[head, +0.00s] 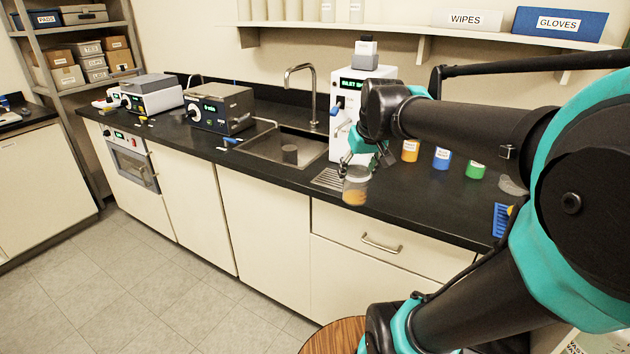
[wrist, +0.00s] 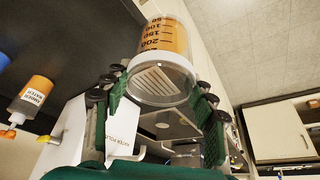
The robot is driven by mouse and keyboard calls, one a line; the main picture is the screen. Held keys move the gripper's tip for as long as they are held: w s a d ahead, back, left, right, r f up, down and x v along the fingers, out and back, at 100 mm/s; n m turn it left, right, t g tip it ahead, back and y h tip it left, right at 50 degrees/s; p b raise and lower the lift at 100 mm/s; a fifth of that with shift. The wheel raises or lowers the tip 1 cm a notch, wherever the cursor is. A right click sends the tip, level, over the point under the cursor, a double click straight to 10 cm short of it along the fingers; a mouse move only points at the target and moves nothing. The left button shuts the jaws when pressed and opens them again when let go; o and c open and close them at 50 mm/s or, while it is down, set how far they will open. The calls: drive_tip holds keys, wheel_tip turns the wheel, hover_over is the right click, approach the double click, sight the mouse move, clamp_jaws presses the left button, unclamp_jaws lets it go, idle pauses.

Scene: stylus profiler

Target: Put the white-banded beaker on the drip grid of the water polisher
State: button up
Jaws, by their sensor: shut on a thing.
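The white-banded beaker (head: 355,190) is clear, with orange contents, and is held out over the counter's front edge. In the wrist view the beaker (wrist: 162,42) shows its scale marks and white band between my gripper's green fingers. My gripper (wrist: 160,92) is shut on it; in the head view my gripper (head: 360,160) is partly hidden by my wrist. The water polisher (head: 348,100) is the tall white unit with a green display behind my gripper. Its drip grid (head: 327,179) lies at its foot, just left of the beaker, and the beaker appears apart from it.
A sink (head: 275,148) with a tap lies left of the polisher. An orange bottle (head: 410,151), a blue bottle (head: 441,158) and a green bottle (head: 475,169) stand right of it. A wooden round top (head: 335,336) is below in front.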

drive_tip(key=shift+w+a+f, duration=0.55)
drive_tip(key=shift+w+f, duration=0.05)
drive_tip(key=shift+w, duration=2.3)
drive_tip(key=shift+w+a+f, duration=0.5)
drive_tip(key=shift+w+f, duration=0.05)
drive_tip(key=shift+w, duration=2.4)
drive_tip(key=shift+w+a+f, duration=0.55)
drive_tip(key=shift+w+f, duration=0.05)
drive_tip(key=shift+w, duration=2.3)
drive_tip(key=shift+f, duration=0.15)
drive_tip(key=o, duration=1.7)
drive_tip(key=shift+c, duration=0.2)
drive_tip(key=a+v, duration=0.1)
drive_tip(key=v, duration=1.1)
drive_tip(key=s+d+f+m, duration=0.1)
drive_tip(key=s+d+f, duration=0.1)
drive_tip(key=s+f, duration=1.1)
drive_tip(key=s+d+f, duration=0.2)
drive_tip(key=s+f, duration=1.1)
drive_tip(key=f, duration=0.1)
drive_tip(key=shift+d+f+m+h, duration=0.25)
drive_tip(key=shift+d+m+h, duration=0.05)
drive_tip(key=shift+m, duration=0.1)
